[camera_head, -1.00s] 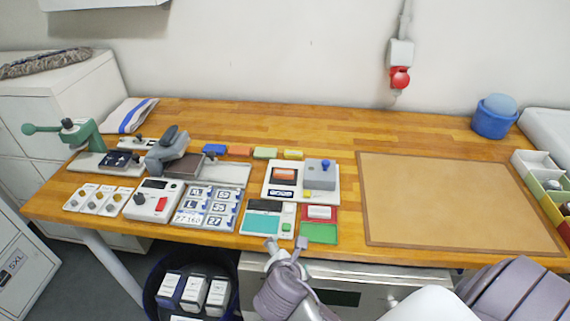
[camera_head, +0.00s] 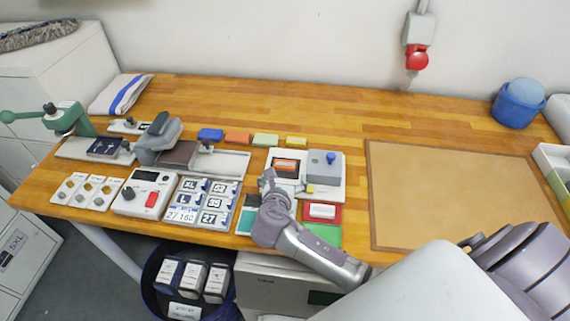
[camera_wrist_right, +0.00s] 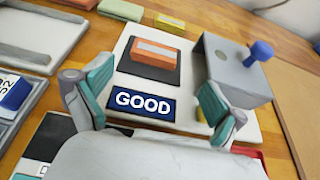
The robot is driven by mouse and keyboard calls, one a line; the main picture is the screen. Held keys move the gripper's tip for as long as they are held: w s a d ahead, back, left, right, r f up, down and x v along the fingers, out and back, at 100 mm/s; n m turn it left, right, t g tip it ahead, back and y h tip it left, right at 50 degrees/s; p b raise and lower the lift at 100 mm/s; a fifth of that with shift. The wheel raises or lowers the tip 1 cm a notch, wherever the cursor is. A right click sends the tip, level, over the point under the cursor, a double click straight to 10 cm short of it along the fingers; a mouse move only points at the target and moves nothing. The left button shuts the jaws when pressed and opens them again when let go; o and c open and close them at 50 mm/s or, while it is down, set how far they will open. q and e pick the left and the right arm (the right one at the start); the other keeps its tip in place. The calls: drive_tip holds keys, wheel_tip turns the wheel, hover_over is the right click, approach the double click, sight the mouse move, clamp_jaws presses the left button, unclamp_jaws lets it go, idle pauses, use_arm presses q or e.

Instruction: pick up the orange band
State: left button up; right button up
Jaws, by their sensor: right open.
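An orange band (camera_head: 287,166) lies on a dark pad of the white plate (camera_head: 330,190) and shows in the right wrist view (camera_wrist_right: 157,48). A second orange piece (camera_head: 237,137) lies farther back in a row between a blue and a green piece; I cannot tell which is meant. My right gripper (camera_head: 274,184) is over the near-left part of the plate. In the right wrist view its fingers (camera_wrist_right: 140,88) are apart and empty, on either side of the GOOD label, with the orange band beyond them. My left gripper is out of view.
A grey block with a blue knob (camera_head: 325,170) stands on the plate right of the band. Red and green trays (camera_head: 322,233) lie in front. A brown mat (camera_head: 450,190) covers the right of the table. Size-label holders (camera_head: 205,203) stand left.

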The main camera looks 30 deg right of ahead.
sight(284, 166)
drive_tip(key=shift+w+d+p, duration=0.25)
drive_tip(key=shift+w+p, duration=0.05)
drive_tip(key=shift+w, duration=0.35)
drive_tip(key=x, duration=0.3)
drive_tip(key=shift+w+f, duration=0.2)
drive_tip(key=shift+w, duration=0.05)
drive_tip(key=shift+w+f, duration=0.1)
drive_tip(key=shift+w, duration=0.05)
drive_tip(key=c, duration=0.9)
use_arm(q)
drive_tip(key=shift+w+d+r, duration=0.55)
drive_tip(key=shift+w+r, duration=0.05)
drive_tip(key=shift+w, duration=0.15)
use_arm(e)
drive_tip(key=shift+c, duration=0.5)
